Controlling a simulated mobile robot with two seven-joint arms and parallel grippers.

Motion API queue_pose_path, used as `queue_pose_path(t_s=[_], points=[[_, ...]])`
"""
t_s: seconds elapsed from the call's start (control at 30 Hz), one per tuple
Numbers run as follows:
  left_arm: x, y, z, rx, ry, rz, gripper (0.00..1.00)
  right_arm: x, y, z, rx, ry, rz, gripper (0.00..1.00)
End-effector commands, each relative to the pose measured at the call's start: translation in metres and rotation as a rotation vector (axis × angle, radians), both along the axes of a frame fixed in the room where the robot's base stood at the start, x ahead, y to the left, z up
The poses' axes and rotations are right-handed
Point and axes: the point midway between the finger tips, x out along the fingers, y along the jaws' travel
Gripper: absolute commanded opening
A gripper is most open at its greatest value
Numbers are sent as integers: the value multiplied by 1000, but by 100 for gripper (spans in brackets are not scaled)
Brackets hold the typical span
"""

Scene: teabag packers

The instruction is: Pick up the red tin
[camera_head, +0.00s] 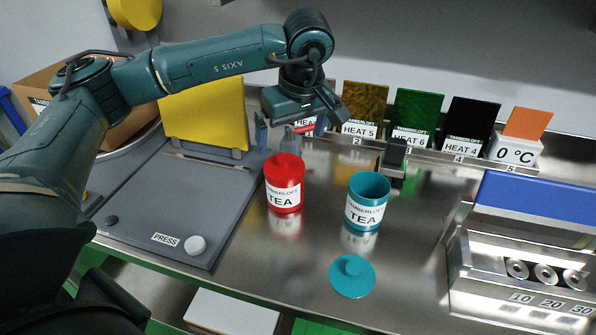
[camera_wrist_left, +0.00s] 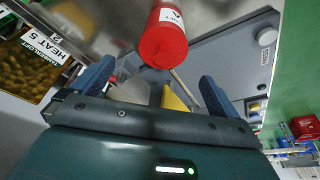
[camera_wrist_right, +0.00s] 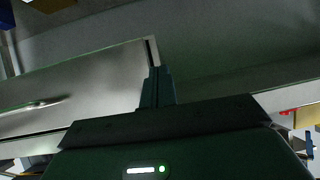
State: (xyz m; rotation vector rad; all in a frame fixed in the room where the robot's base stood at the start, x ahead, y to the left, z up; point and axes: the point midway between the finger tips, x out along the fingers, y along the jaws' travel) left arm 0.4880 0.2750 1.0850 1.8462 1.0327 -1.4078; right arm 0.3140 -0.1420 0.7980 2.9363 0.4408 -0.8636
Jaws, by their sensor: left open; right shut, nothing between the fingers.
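The red tin (camera_head: 284,187) stands upright on the steel counter, with a white TEA label and its red knobbed lid on. In the left wrist view the red tin (camera_wrist_left: 163,42) shows just beyond the fingertips, roughly midway between them. My left gripper (camera_head: 276,142) is open and empty, close behind and above the tin in the head view. I cannot tell that it touches the tin. My right gripper (camera_wrist_right: 157,72) is shut and empty in the right wrist view, facing plain metal panels. It does not show in the head view.
A teal TEA tin (camera_head: 367,203) stands open to the right, its teal lid (camera_head: 352,277) flat in front of it. A grey press board (camera_head: 182,205) lies left of the red tin. Labelled coloured panels (camera_head: 417,117) line the back. A blue-topped machine (camera_head: 535,205) is at right.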

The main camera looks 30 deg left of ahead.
Motion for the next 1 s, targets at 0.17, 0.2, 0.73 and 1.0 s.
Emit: queue_pose_path(t_s=[0.17, 0.2, 0.73, 1.0], points=[[2, 7, -20, 6, 6, 4, 100, -6, 0, -1, -1, 16, -1, 0], [2, 9, -28, 6, 6, 3, 100, -7, 0, -1, -1, 22, -1, 0], [9, 24, -90, 4, 5, 3, 100, -13, -7, 0, -13, 52, -19, 0], [11, 32, -124, 3, 3, 2, 100, -12, -9, -2, -15, 69, -32, 0]])
